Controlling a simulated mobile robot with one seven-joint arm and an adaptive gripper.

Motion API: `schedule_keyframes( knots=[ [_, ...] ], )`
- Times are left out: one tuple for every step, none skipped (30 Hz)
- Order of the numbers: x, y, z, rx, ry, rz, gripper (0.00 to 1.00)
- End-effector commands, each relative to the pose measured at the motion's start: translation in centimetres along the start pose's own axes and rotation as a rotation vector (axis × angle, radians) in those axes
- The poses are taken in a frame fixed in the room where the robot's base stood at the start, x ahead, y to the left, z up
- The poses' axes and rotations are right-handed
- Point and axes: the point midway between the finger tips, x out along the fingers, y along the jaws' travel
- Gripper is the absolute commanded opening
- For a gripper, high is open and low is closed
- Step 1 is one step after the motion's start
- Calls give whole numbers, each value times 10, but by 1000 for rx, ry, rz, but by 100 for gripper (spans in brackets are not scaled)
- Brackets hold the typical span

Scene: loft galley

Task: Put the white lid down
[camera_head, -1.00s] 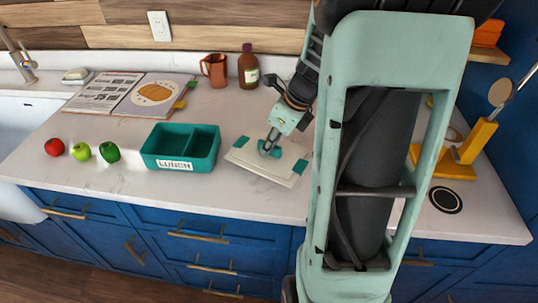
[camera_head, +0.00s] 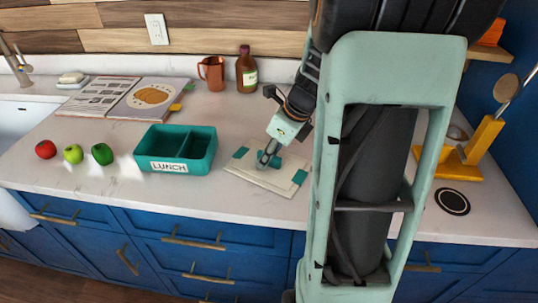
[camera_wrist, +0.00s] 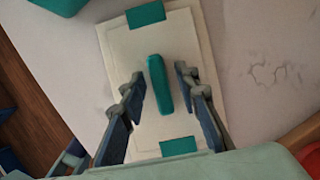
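The white lid (camera_head: 245,169) lies on the pale countertop, just right of the teal lunch box, and looks flat. It has teal tabs at two ends and a teal bar handle in its middle. In the wrist view the lid (camera_wrist: 133,60) fills the centre, with its handle (camera_wrist: 158,85) upright in the picture. My gripper (camera_wrist: 160,75) is open, one finger on each side of the handle, with a visible gap on both sides. In the head view my gripper (camera_head: 268,160) is low over the lid and hides part of the handle.
The open lunch box (camera_head: 160,166) stands close left of the lid. Several fruits, one a red apple (camera_head: 45,149), sit farther left. An open book (camera_head: 125,97), copper mug (camera_head: 212,73) and brown bottle (camera_head: 247,70) are behind. A yellow stand (camera_head: 480,145) is at right.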

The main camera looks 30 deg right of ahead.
Motion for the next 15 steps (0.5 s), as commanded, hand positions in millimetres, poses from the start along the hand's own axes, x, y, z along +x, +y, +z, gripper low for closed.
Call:
schedule_keyframes(
  knots=[
    [0,0,0,0,0,0,30],
    [0,0,0,0,0,0,30],
    [0,0,0,0,0,0,30],
    [0,0,0,0,0,0,30],
    [0,0,0,0,0,0,30],
    [0,0,0,0,0,0,30],
    [-1,0,0,0,0,0,30],
    [-2,0,1,0,0,-1,30],
    [-4,0,2,0,-1,-1,30],
    [-7,-1,2,0,-1,-2,30],
    [-10,-1,2,0,-2,-2,30],
    [-16,-1,2,-1,-2,-2,30],
    [-21,-1,3,-2,-3,-4,30],
    [-27,-1,3,-2,-3,-5,30],
    [-36,-1,3,-1,-3,-4,30]
  ],
)
